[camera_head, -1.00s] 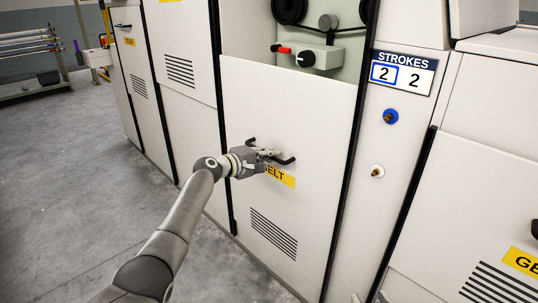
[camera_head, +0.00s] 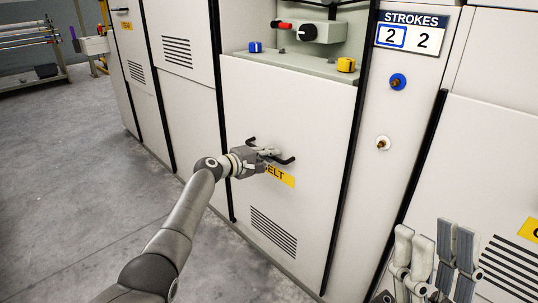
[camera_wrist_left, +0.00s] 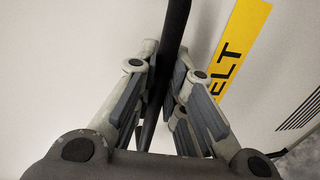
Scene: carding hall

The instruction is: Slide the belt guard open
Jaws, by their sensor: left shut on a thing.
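The belt guard (camera_head: 285,110) is a pale flat panel with a black bar handle, a yellow label reading "ELT" in part, and vent slots low down. My left gripper (camera_head: 266,158) is shut around the handle (camera_head: 287,160). In the left wrist view the gripper (camera_wrist_left: 163,85) has its fingers on both sides of the dark bar (camera_wrist_left: 175,30). Above the guard's top edge is an opening with a ledge (camera_head: 300,66). My right gripper (camera_head: 438,240) is at the bottom right, its fingers apart, with nothing visible between them.
In the opening are a red-and-black knob unit (camera_head: 308,32), a blue block (camera_head: 255,47) and a yellow block (camera_head: 346,64). Open floor (camera_head: 70,190) lies left.

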